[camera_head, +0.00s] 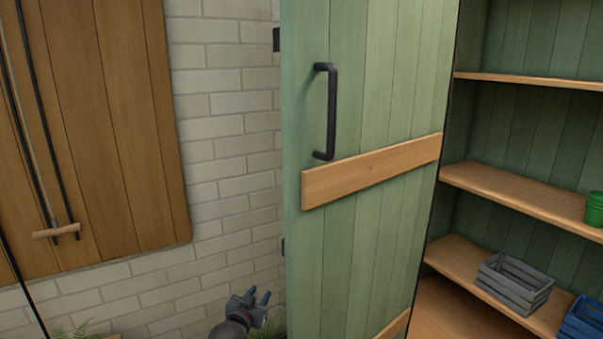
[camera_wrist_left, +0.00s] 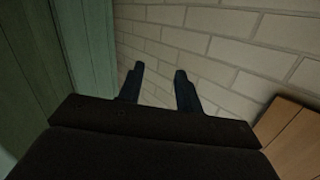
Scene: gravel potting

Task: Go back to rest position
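My left gripper (camera_head: 258,297) is low in the head view, just left of the green cabinet door's bottom edge and in front of the brick wall. Its two fingers stand apart with nothing between them. In the left wrist view the left gripper (camera_wrist_left: 159,85) also shows open and empty, its fingers pointing at the pale bricks. My right gripper is not in either view.
A green cabinet door (camera_head: 365,90) with a black handle (camera_head: 331,110) stands open. Right of it are wooden shelves (camera_head: 520,190) with a grey crate (camera_head: 514,284), a blue crate (camera_head: 582,318) and a green pot (camera_head: 595,208). A wooden panel (camera_head: 110,130) hangs on the brick wall (camera_head: 230,130).

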